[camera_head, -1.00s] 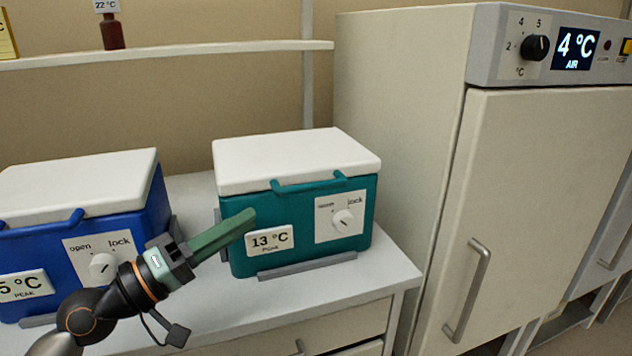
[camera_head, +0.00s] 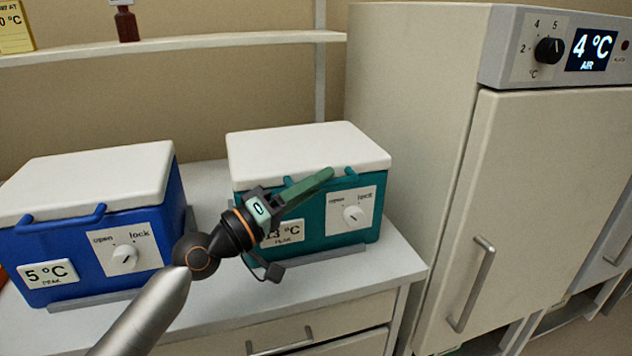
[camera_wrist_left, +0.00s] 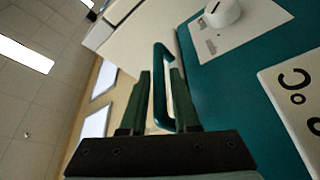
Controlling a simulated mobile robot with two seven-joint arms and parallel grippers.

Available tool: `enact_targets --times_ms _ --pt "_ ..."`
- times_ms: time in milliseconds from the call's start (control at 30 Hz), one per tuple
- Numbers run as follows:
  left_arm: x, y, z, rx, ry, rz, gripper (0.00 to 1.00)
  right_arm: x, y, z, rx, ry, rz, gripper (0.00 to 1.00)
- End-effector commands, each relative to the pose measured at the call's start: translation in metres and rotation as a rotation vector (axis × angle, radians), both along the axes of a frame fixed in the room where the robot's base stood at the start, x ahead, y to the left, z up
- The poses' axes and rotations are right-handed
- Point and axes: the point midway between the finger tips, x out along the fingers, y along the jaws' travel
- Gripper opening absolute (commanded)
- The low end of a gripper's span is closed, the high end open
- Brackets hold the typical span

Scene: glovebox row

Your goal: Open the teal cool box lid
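The teal cool box (camera_head: 335,232) stands on the bench with its white lid (camera_head: 305,150) closed. A teal handle (camera_head: 350,174) runs along its upper front edge. Its front has a white dial (camera_head: 353,213) between "open" and "lock" labels; I cannot read its exact setting. My left gripper (camera_head: 322,178) is in front of the box, at the handle, hiding part of it and the 13 °C label. In the left wrist view the fingers (camera_wrist_left: 161,75) are apart, with the handle bar (camera_wrist_left: 160,60) showing in the gap between them; no clear grip shows. My right gripper is not in view.
A blue cool box (camera_head: 70,245) with a white lid stands to the left on the same bench (camera_head: 405,262). A tall fridge cabinet (camera_head: 550,200) stands to the right. A shelf (camera_head: 190,48) with a brown bottle (camera_head: 126,24) is above.

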Motion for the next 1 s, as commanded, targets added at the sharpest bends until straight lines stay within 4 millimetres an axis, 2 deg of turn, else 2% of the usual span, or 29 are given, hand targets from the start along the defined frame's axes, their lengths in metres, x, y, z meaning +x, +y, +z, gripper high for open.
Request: enact_targets --times_ms 100,367,1000 --pt "-0.0002 0.0001 -0.0001 0.0 0.0 0.0 0.3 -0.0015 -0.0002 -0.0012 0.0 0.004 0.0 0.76" --pt "-0.0003 0.0003 -0.0001 0.0 0.0 0.0 0.0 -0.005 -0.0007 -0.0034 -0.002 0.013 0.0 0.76" --pt "-0.0004 0.0005 -0.0004 0.0 0.001 -0.001 0.0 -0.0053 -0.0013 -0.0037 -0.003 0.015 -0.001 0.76"
